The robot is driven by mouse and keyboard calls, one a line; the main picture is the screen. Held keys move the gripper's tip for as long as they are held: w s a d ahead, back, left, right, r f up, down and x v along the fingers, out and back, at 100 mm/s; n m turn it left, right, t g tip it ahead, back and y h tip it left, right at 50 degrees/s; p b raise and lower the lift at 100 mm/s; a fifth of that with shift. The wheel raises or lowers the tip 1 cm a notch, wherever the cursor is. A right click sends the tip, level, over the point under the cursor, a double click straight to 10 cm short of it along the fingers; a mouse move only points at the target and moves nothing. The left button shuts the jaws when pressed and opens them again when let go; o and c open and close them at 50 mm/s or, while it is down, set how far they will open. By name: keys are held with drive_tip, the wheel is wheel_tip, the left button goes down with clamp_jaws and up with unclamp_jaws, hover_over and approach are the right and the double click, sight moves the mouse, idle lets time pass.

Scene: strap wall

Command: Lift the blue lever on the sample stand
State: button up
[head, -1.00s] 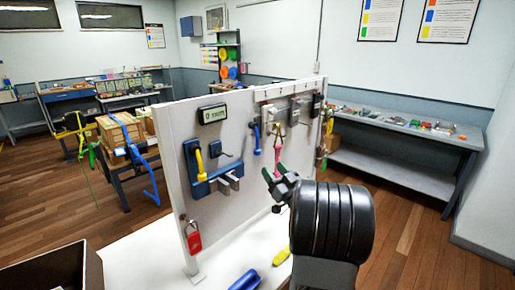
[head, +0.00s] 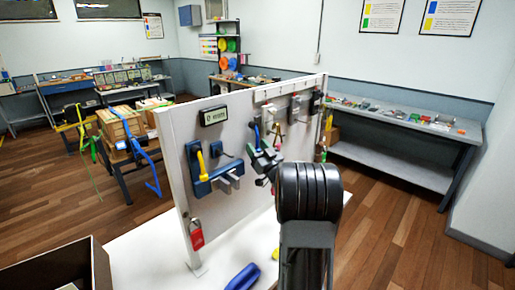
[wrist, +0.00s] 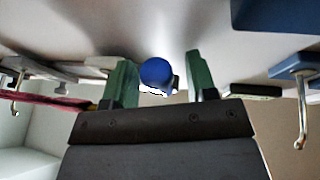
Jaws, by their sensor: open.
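The blue lever (head: 256,131) is on the upright white panel, right of the display box. In the wrist view its round blue end (wrist: 155,72) sits between the two green fingers, with a gap to the right finger and a narrower one to the left. My gripper (head: 259,160) is open at the lower end of the lever, close to the panel face. The fingers hide part of the lever and its stand in the head view. I cannot tell whether a finger touches the lever.
A yellow-handled blue clamp block (head: 203,165) sticks out of the panel to the left, above a red padlock (head: 197,236). Metal hooks (wrist: 301,125) flank my gripper in the wrist view. A blue-handled tool (head: 243,277) lies on the white bench. An open box (head: 75,265) stands front left.

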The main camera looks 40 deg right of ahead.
clamp_jaws()
idle(0.3)
